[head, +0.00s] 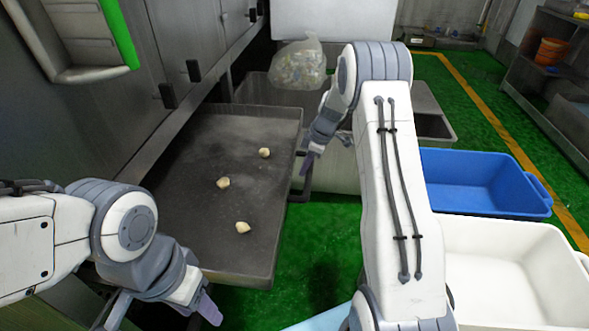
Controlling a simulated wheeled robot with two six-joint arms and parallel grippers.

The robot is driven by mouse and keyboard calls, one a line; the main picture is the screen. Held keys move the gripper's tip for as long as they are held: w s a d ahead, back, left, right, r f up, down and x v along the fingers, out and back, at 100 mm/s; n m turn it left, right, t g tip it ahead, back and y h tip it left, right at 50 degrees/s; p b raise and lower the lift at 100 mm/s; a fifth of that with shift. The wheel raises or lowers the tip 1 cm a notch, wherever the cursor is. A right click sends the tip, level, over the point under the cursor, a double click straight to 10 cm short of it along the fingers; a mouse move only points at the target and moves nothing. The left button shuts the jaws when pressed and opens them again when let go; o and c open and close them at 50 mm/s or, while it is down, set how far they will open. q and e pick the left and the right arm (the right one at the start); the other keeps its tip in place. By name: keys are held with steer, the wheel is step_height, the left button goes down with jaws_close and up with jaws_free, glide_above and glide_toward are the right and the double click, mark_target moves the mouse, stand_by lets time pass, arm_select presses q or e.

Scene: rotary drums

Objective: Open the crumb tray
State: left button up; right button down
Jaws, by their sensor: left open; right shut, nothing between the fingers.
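The crumb tray (205,165) is a wide, shallow dark metal tray. It sticks out from under the grey machine on the left, with three pale lumps (223,183) lying on it. The tray's near left corner is hidden behind my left arm.
The machine wall (120,100) with black latches rises along the tray's left side. A blue bin (480,183) and a white bin (500,265) stand to the right of my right arm. A clear bag (298,62) lies at the back. Green floor is free in front of the tray.

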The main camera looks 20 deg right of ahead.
steer(key=shift+s+d, duration=0.3)
steer(key=shift+d, duration=0.25)
steer(key=shift+r, duration=0.25)
steer(key=p+v, duration=0.5)
steer(key=v, duration=0.4)
steer(key=s+a+r+m+g+p, duration=0.1)
steer(key=s+a+r+p, duration=0.1)
steer(key=s+a+r, duration=0.4)
steer(key=s+a+r+h+p, duration=0.1)
steer(key=s+a+r+p, duration=0.2)
steer(key=a, duration=0.6)
steer(key=s+a+r+m+g+p, duration=0.1)
steer(key=s+a+r, duration=0.3)
steer(key=a+r, duration=0.25)
steer(key=s+a+r+m+p, duration=0.1)
steer(key=s+a+r+p, duration=0.1)
steer(key=s, duration=0.9)
steer(key=s+a+r+m+h+p, duration=0.1)
steer(key=s+a+r+m+p, duration=0.1)
steer(key=s, duration=0.9)
steer(key=shift+s+a+r+p, duration=0.15)
steer(key=shift+a+r+p, duration=0.2)
steer(key=shift+r, duration=0.35)
